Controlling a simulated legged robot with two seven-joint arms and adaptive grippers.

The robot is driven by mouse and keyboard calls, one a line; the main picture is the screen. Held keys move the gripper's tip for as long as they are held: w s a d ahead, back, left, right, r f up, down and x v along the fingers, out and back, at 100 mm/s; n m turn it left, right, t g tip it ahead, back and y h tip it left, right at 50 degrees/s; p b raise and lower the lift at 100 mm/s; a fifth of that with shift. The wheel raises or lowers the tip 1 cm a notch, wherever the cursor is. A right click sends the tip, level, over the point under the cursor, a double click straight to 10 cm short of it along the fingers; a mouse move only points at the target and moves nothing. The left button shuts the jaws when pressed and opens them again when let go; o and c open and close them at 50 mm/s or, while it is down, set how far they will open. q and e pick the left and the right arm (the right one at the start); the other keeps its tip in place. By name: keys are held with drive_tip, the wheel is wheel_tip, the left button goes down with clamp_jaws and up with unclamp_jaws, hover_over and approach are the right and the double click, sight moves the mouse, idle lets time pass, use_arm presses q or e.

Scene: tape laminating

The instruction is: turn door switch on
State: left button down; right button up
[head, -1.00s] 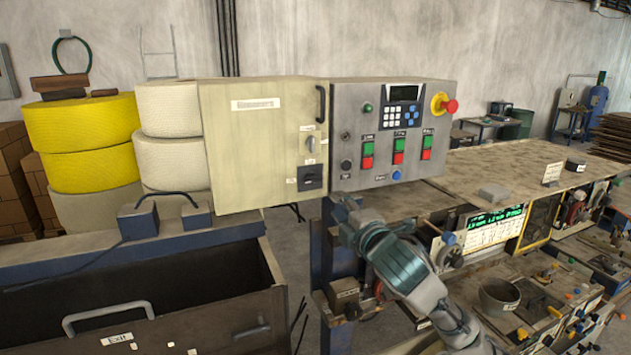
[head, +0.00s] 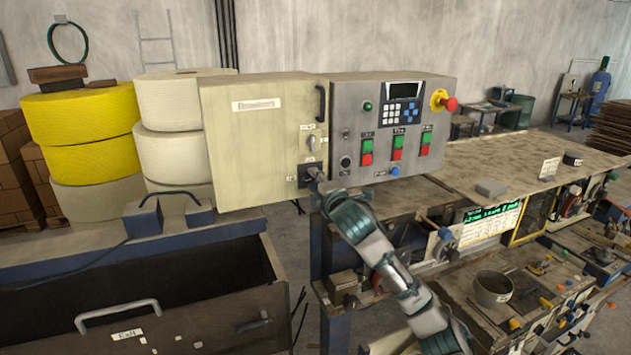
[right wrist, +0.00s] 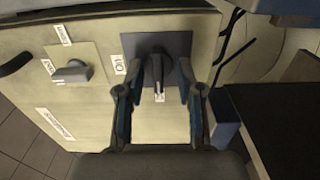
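A beige cabinet door (head: 252,150) carries two rotary switches. The black switch (head: 304,176) is low on it, partly hidden by my right gripper (head: 318,180); a smaller grey switch (head: 310,143) sits just above. In the right wrist view the black switch's dark knob (right wrist: 157,73) points roughly along the gripper, on a square black plate beside a label. My right gripper (right wrist: 156,82) is open there, with one finger on each side of the knob; whether they touch it I cannot tell. The grey switch (right wrist: 73,72) lies left of the fingers. My left gripper is not in view.
A grey control panel (head: 390,130) with buttons and a red emergency knob (head: 448,104) adjoins the cabinet on the right. A door handle (head: 321,104) stands out above the switches. A dark open bin (head: 140,310) is below left; a cluttered workbench (head: 520,170) extends right.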

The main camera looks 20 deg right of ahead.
clamp_jaws()
drive_tip(key=shift+f+m, duration=0.1)
drive_tip(key=shift+m, duration=8.9)
unclamp_jaws()
